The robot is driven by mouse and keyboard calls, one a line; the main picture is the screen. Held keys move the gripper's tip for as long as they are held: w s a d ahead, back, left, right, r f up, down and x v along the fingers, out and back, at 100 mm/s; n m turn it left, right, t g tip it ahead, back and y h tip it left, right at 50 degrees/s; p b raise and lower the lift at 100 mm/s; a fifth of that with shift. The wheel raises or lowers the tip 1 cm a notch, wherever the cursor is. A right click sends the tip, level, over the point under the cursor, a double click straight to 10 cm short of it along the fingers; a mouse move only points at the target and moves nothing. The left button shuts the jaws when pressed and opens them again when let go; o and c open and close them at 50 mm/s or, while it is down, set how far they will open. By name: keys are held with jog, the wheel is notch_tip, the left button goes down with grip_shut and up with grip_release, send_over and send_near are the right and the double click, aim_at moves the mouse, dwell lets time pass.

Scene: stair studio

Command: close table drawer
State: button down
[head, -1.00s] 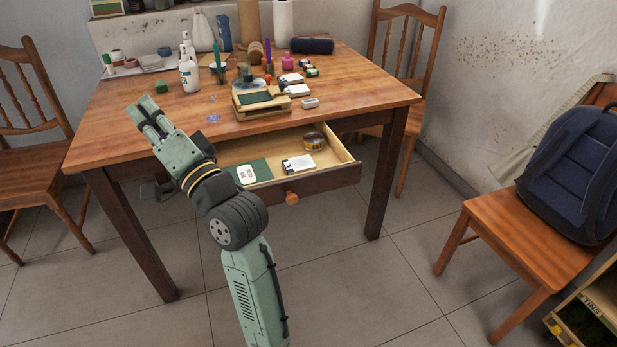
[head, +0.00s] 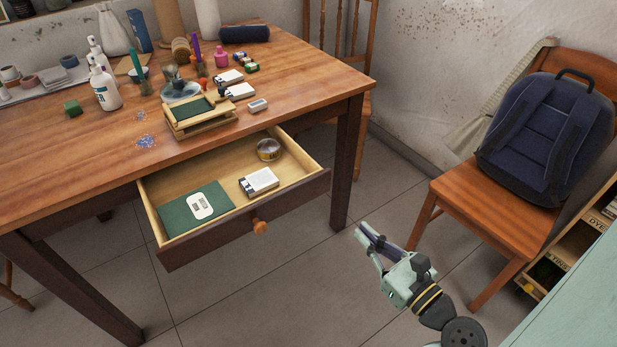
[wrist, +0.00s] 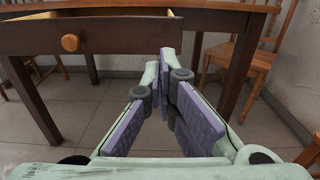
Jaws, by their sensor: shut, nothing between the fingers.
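The table drawer (head: 295,199) stands pulled out from the wooden table (head: 60,178), with a round knob (head: 260,227) on its dark front. In it lie a green book with a white label (head: 196,212), a white box (head: 259,182) and a round tin (head: 268,149). My gripper (head: 364,232) is shut and empty, to the right of the drawer front and apart from it. In the wrist view the fingers (wrist: 160,70) are together, and the drawer front (wrist: 125,36) with its knob shows at the upper left.
A wooden chair with a dark blue backpack (head: 550,135) stands at the right, close to my gripper. A table leg (head: 347,160) stands between the drawer and that chair. Bottles and small boxes crowd the tabletop. The tiled floor before the drawer is clear.

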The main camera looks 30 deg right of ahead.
aim_at(272, 140)
jog(key=w, duration=0.7)
jog(key=w+p, duration=0.1)
jog(key=w, duration=0.5)
jog(key=shift+w+a, duration=0.2)
jog(key=shift+w, duration=0.15)
jog(key=shift+w+r+p, duration=0.1)
jog(key=shift+w+p, duration=0.45)
jog(key=shift+w, duration=0.05)
jog(key=w+p, duration=0.2)
jog(key=w, duration=0.5)
jog(key=w+p, duration=0.2)
jog(key=w, duration=0.6)
jog(key=w+p, duration=0.2)
jog(key=w, duration=0.5)
jog(key=shift+w+a+p, duration=0.15)
jog(key=shift+a+p, duration=0.25)
jog(key=shift+w, duration=0.1)
